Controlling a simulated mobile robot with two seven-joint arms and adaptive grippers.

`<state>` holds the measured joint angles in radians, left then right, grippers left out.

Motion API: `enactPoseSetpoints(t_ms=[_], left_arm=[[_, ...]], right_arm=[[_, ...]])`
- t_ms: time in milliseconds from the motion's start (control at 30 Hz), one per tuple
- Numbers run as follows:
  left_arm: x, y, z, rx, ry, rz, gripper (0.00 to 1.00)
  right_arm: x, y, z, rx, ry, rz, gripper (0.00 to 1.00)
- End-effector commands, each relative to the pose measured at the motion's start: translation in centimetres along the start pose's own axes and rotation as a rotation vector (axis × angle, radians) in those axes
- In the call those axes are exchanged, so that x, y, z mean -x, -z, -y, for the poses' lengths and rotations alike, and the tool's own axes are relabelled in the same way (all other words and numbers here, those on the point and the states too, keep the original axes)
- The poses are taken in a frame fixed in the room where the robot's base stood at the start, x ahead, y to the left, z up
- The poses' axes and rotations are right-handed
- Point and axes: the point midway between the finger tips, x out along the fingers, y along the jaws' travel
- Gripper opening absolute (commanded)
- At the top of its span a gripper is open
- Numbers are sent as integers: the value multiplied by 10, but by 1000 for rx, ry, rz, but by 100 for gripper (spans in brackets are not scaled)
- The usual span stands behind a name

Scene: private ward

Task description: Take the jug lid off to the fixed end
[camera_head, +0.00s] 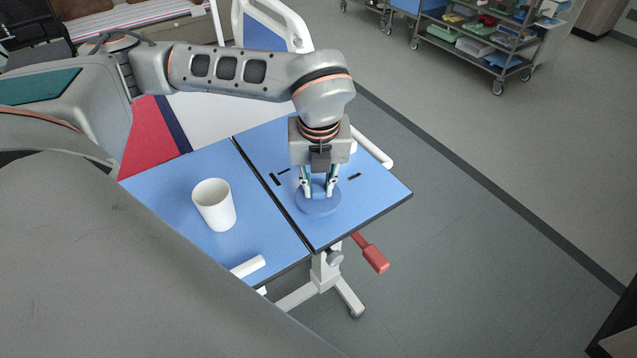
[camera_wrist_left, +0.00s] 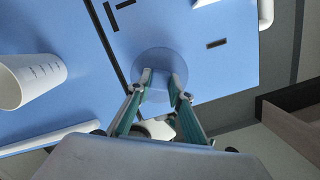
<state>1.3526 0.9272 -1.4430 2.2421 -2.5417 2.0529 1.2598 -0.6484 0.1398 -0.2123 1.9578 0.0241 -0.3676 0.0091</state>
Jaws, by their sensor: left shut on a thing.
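The jug (camera_head: 214,204) is white, open at the top and upright on the left panel of the blue table (camera_head: 165,190). It shows at the left edge in the left wrist view (camera_wrist_left: 32,80), with dark marks on its side. The jug lid (camera_head: 318,209) is a round blue disc over the right panel, apart from the jug; it also shows in the left wrist view (camera_wrist_left: 160,62). My left gripper (camera_head: 319,192) points down and is shut on the lid's middle; its grip point is partly hidden. I cannot tell whether the lid touches the panel. My right gripper is not in view.
A dark seam (camera_head: 270,190) splits the tabletop. White bars (camera_head: 372,150) edge the table, and a red handle (camera_head: 372,254) hangs below it. A bed stands behind at the left. A supply trolley (camera_head: 480,40) stands far right. The right panel's front corner is clear.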

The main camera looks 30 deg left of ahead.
Motion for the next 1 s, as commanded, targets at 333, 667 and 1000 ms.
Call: enactPoseSetpoints(t_ms=[333, 667, 1000], left_arm=[[-8, 1, 0, 0, 0, 0, 0], [-16, 2, 0, 0, 0, 0, 0], [-16, 2, 0, 0, 0, 0, 39]], right_arm=[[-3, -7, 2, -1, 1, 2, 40], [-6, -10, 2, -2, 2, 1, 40], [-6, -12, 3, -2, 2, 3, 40]])
